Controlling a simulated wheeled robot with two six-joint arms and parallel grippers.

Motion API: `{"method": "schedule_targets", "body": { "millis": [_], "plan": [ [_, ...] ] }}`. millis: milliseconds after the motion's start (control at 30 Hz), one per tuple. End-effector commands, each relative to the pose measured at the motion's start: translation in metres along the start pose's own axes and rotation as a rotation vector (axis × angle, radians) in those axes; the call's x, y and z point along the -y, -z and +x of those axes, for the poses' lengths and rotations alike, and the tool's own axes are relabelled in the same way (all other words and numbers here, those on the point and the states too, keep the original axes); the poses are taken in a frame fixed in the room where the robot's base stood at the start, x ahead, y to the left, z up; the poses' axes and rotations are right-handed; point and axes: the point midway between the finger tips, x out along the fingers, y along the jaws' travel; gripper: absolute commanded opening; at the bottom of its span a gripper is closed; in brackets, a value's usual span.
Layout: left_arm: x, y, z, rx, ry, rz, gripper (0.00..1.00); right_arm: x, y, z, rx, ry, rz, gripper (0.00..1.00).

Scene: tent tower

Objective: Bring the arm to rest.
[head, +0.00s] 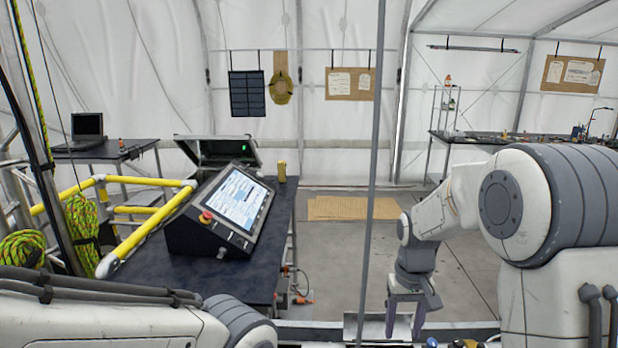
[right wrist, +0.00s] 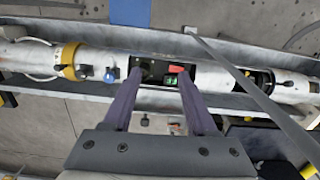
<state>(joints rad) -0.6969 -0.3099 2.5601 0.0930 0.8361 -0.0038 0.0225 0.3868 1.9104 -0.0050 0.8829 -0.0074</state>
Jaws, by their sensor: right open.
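My right arm comes in from the right in the head view. Its gripper (head: 404,322) points down at the lower middle, with its two purple-grey fingers apart and nothing seen between them. In the right wrist view the open fingers (right wrist: 159,82) reach over a long white cylinder (right wrist: 215,75) lying in a grey trough. The cylinder has a yellow band, a blue knob and a dark opening with a red part and a green part between the fingertips. I cannot tell how far the fingertips are above it. Part of my left arm shows at the lower left; its gripper is out of sight.
A dark table (head: 228,272) bears a tilted console (head: 220,212) with a lit screen and red button. Yellow rails (head: 148,227) stand at left. A thin grey pole (head: 371,190) rises near my right gripper. Bare floor with a tan mat (head: 350,208) lies beyond.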

Motion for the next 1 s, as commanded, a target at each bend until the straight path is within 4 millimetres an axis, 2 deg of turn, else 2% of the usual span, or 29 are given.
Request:
{"method": "schedule_targets", "body": {
  "millis": [33,100,500,633,767,1000],
  "plan": [
    [0.000,0.000,0.000,0.000,0.000,0.000,0.50,0.002,-0.017,0.000,-0.036,0.000,-0.003,0.58],
    [0.000,0.000,0.000,0.000,0.000,0.000,0.50,0.004,-0.035,0.003,-0.084,0.001,-0.004,0.58],
    [0.000,0.000,0.000,0.000,0.000,0.000,0.50,0.009,-0.114,0.017,-0.271,0.005,-0.012,0.58],
    [0.001,-0.001,0.019,0.000,0.000,-0.001,0.50,0.042,-0.125,0.026,-0.251,0.023,-0.116,0.58],
    [0.003,-0.002,0.034,0.000,0.000,-0.002,0.50,0.074,-0.146,0.032,-0.215,0.040,-0.231,0.58],
    [0.005,-0.004,0.068,0.000,0.000,-0.004,0.50,0.128,-0.206,0.044,-0.130,0.069,-0.493,0.58]
  ]
}}
